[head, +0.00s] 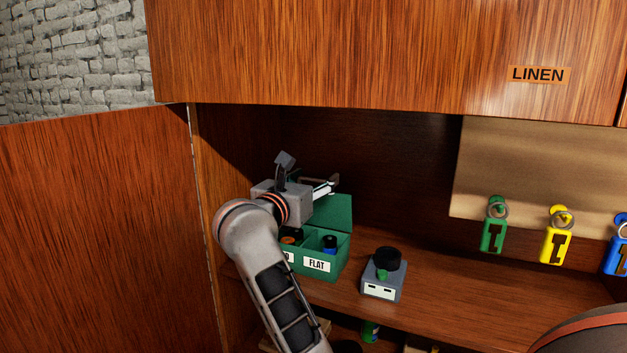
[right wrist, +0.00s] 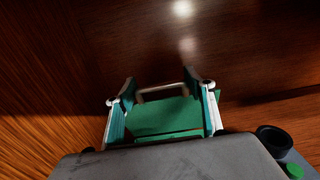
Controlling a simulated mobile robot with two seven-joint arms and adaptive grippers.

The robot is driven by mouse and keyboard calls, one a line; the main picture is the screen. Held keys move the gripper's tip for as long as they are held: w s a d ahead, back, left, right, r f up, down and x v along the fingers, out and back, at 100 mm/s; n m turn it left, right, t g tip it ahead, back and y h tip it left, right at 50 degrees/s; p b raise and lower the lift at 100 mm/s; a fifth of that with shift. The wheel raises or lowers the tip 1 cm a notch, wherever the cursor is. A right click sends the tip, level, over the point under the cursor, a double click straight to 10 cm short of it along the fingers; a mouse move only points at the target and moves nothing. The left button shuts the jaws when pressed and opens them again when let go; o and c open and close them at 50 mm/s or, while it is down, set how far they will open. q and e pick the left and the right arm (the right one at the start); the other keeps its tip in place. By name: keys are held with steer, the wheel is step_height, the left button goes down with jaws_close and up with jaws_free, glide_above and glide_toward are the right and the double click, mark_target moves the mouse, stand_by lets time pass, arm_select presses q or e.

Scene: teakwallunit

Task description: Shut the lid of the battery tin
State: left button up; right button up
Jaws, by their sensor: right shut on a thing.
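The green battery tin (head: 328,262) stands on the cabinet shelf with its lid (head: 335,214) raised at the back. Its front carries a FLAT label, and a second label is partly hidden by my right arm. My right gripper (head: 322,184) is at the raised lid, above the tin. A thin bar (right wrist: 162,90) shows between the fingertips. My left gripper is not in view.
A grey device with a black round top (head: 382,283) stands right of the tin. Green (head: 494,236), yellow (head: 556,246) and blue (head: 617,258) tags hang at the right. The open door (head: 90,220) is left, and the LINEN cabinet front (head: 400,55) is above. Shelf space right of the device is clear.

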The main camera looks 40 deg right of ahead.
steer(key=s+a+f+h+b, duration=0.1)
steer(key=a, duration=0.1)
steer(key=a+f+t+h+b, duration=0.1)
steer(key=a+f+h+b, duration=0.1)
steer(key=s+a+f+t+h+b, duration=0.1)
steer(key=a+f+h+b, duration=0.1)
steer(key=shift+s+a+f, duration=0.1)
steer(key=shift+s+a, duration=0.2)
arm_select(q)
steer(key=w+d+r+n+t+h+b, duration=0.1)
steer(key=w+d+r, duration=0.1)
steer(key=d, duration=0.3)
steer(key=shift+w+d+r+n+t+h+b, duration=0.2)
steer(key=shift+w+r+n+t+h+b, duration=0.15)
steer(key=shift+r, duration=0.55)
arm_select(e)
steer(key=shift+s+a+f+t+h, duration=0.15)
steer(key=shift+s+a+h, duration=0.1)
steer(key=shift+h, duration=0.3)
steer(key=shift+s+a+f+t+h, duration=0.15)
steer(key=shift+a+h, duration=0.1)
steer(key=shift+h, duration=0.3)
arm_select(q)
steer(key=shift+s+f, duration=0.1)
arm_select(e)
steer(key=shift+r, duration=0.15)
